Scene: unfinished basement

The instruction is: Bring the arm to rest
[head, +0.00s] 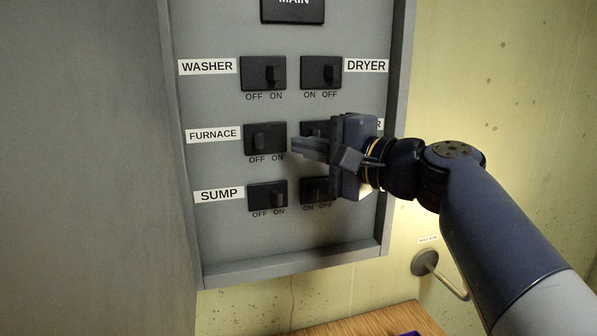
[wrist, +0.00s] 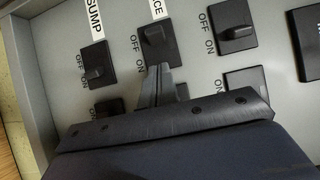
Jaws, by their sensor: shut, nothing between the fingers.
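My gripper (head: 298,148) is shut and empty in front of the grey breaker panel (head: 225,255). Its fingertips point left, close to the right edge of the FURNACE switch (head: 265,139); I cannot tell if they touch. In the wrist view the shut fingers (wrist: 160,70) end just below that switch (wrist: 157,42). The FURNACE lever sits on its OFF side. My gripper hides much of the right-column switch beside FURNACE, its label, and part of the switch below.
The WASHER (head: 263,73) and SUMP (head: 267,196) levers are at ON; the DRYER (head: 321,72) lever is at OFF. The panel's raised rim (head: 398,120) is close to my wrist. A wall-mounted round fitting with a rod (head: 425,262) and a wooden surface (head: 370,322) lie below right.

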